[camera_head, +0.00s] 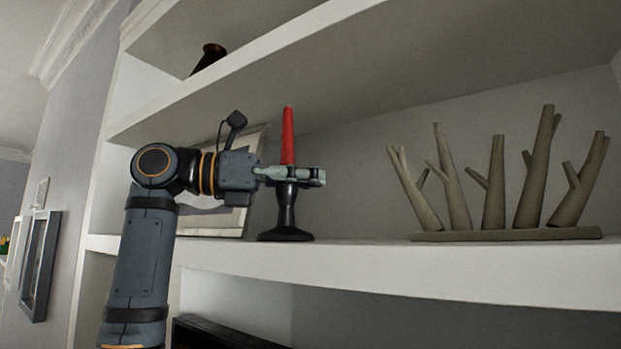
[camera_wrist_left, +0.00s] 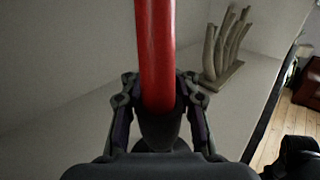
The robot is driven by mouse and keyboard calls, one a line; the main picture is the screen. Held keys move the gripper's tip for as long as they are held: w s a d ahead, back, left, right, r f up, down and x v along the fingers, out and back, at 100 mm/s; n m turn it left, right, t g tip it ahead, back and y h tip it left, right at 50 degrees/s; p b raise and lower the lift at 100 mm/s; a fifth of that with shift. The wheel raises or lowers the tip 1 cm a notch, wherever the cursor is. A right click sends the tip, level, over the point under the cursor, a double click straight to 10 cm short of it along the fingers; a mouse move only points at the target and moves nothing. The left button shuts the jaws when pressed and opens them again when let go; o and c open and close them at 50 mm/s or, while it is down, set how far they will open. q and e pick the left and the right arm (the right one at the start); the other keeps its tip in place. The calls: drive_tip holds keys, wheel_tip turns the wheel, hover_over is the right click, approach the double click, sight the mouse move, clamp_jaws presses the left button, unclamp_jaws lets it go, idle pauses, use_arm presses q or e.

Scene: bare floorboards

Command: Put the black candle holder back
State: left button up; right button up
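The black candle holder (camera_head: 286,220) stands upright at the front part of the white shelf (camera_head: 400,264), with a red candle (camera_head: 288,140) in its top. My left gripper (camera_head: 305,175) is around the upper part of the holder, just below the candle, with a finger on each side. In the left wrist view the candle (camera_wrist_left: 155,55) rises between the fingers and the holder's dark top (camera_wrist_left: 160,130) sits between them. The holder's base appears to rest on the shelf or just above it; I cannot tell which. My right gripper is not in view.
A branch-like sculpture (camera_head: 505,235) stands to the right on the same shelf, with clear shelf between. A framed picture (camera_head: 222,222) leans behind my left gripper. The upper shelf (camera_head: 250,72) runs above the candle and holds a dark vase-like object (camera_head: 209,57).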

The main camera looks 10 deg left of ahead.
sight(279, 188)
use_arm(q)
drive_tip(key=o, duration=0.5)
drive_tip(key=shift+c, duration=0.2)
drive_tip(key=shift+s+a, duration=0.1)
drive_tip(key=shift+r, duration=0.15)
drive_tip(key=b+v, duration=0.2)
drive_tip(key=v, duration=0.1)
drive_tip(key=b+v, duration=0.1)
drive_tip(key=shift+a+f, duration=0.3)
drive_tip(key=shift+f, duration=0.1)
drive_tip(key=v, duration=0.2)
drive_tip(key=b+v, duration=0.1)
drive_tip(key=v, duration=0.1)
drive_tip(key=b+v, duration=0.1)
drive_tip(key=v, duration=0.2)
drive_tip(key=shift+r, duration=0.25)
drive_tip(key=shift+s+a+r, duration=0.1)
drive_tip(key=shift+s+a, duration=0.05)
drive_tip(key=shift+a, duration=0.05)
drive_tip(key=shift+d, duration=0.1)
